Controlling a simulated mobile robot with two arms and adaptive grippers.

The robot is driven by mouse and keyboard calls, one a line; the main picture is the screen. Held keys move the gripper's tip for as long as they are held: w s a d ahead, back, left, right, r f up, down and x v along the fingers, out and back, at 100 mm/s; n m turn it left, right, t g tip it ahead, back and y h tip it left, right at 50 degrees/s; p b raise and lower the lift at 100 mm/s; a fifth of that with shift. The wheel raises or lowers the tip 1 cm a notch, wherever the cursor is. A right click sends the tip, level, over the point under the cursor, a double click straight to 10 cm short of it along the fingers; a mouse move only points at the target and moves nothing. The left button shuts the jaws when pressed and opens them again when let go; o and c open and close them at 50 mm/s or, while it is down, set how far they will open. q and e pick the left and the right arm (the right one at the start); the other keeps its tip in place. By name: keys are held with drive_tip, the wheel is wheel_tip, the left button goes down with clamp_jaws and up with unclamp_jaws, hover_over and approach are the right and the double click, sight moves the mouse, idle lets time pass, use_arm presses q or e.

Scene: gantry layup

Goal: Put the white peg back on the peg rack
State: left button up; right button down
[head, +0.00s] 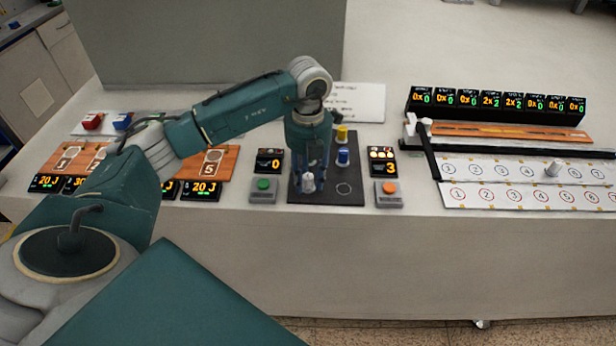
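A white peg (308,183) is on the dark mat (343,189), near its front left. My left gripper (310,178) points down at this peg, with its fingertips right at it. I cannot tell whether the fingers are closed on it or just around it. Another white peg (552,169) stands on the numbered white strips at the right. A blue peg (343,157) and a yellow peg (342,134) stand on the mat, behind and right of the gripper. I cannot tell for sure which thing is the peg rack. My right gripper is out of view.
A green-button box (263,189) and an orange-button box (389,194) flank the mat, with small displays behind them. Wooden numbered boards (213,163) and red and blue blocks (122,121) are at left. Numbered strips (480,196) and a row of counters (493,103) are at right.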

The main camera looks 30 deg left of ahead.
sight(308, 176)
use_arm(q)
drive_tip(key=shift+r, duration=0.5)
wheel_tip(308, 176, up, 11)
drive_tip(key=b, duration=0.2)
drive_tip(key=shift+r, duration=0.2)
idle(0.4)
